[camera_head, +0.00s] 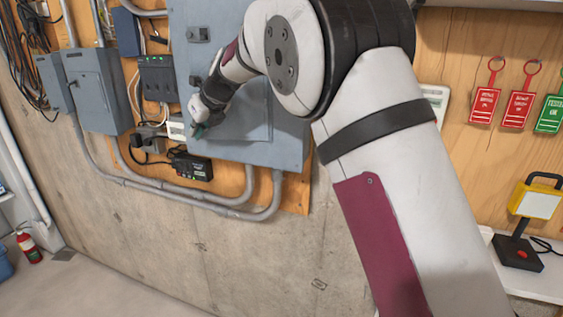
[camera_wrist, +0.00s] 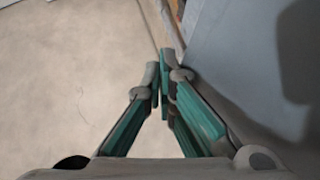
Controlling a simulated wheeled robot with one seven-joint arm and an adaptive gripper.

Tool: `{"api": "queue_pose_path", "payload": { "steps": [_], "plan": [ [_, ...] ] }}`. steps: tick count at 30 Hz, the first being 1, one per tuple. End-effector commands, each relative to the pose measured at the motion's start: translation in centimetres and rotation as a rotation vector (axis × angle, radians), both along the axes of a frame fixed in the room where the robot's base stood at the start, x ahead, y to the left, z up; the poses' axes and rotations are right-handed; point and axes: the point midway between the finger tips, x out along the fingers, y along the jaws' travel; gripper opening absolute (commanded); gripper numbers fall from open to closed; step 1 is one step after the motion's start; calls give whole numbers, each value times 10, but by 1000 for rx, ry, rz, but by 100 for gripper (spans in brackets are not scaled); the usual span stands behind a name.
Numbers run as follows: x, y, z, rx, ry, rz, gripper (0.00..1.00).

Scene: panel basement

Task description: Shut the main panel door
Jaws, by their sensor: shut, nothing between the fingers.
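The main panel (camera_head: 287,145) is a large grey metal box on the plywood wall, partly hidden behind my arm. Its door (camera_head: 250,125) shows as a grey face on the box's front; I cannot tell whether it is fully flush. A dark latch (camera_head: 198,34) sits at the upper left. My gripper (camera_head: 198,131) is at the lower left part of the panel, close to its left edge. In the wrist view my gripper (camera_wrist: 163,80) has its green-padded fingers together and empty. A grey panel surface (camera_wrist: 235,45) lies just right of them; contact is unclear.
A smaller grey box (camera_head: 98,90), a dark breaker unit (camera_head: 158,78) and a black charger (camera_head: 192,165) are left of the panel. Conduits (camera_head: 180,190) run below. Red tags (camera_head: 484,104) and a yellow work lamp (camera_head: 535,203) are at right. A fire extinguisher (camera_head: 29,245) stands lower left.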

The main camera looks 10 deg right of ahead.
Motion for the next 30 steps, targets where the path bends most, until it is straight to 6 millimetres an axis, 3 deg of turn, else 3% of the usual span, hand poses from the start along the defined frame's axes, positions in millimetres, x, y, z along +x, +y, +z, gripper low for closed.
{"api": "queue_pose_path", "payload": {
  "steps": [3,12,30],
  "plan": [
    [14,-4,-2,0,-1,-1,0],
    [31,-10,-1,1,-1,0,0],
    [34,-12,0,1,0,1,0]
  ]
}}
